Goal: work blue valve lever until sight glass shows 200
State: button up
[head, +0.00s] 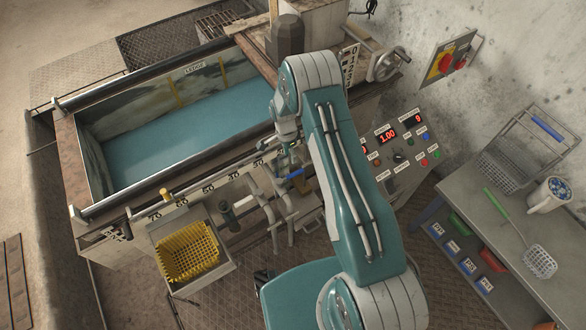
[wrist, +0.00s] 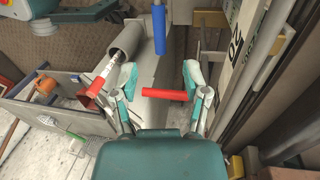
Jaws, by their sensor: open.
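The blue valve lever (wrist: 159,30) shows in the wrist view as a blue handle ahead of my gripper (wrist: 160,73), near the top edge. In the head view a blue handle (head: 295,174) shows beside the pipes at the tank's front, partly behind my arm. My gripper is open, its teal fingertips apart and not touching the blue lever. A red handle (wrist: 165,94) lies crosswise in the gap between the fingers; its depth is unclear. In the head view my gripper is mostly hidden by my arm. I cannot make out the sight glass or a reading.
The tank (head: 170,130) holds blue-green liquid, with numbered labels along its front. A yellow basket (head: 187,252) sits in a tray at its front. The control panel (head: 395,150) has red displays, one reading 1.00. A side table (head: 470,200) stands right.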

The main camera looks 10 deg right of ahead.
aim_at(293, 173)
jog(key=f, duration=0.3)
jog(key=s+f, duration=0.1)
jog(key=f, duration=0.5)
jog(key=shift+s+d, duration=0.25)
jog(key=shift+s, duration=0.1)
grip_shut()
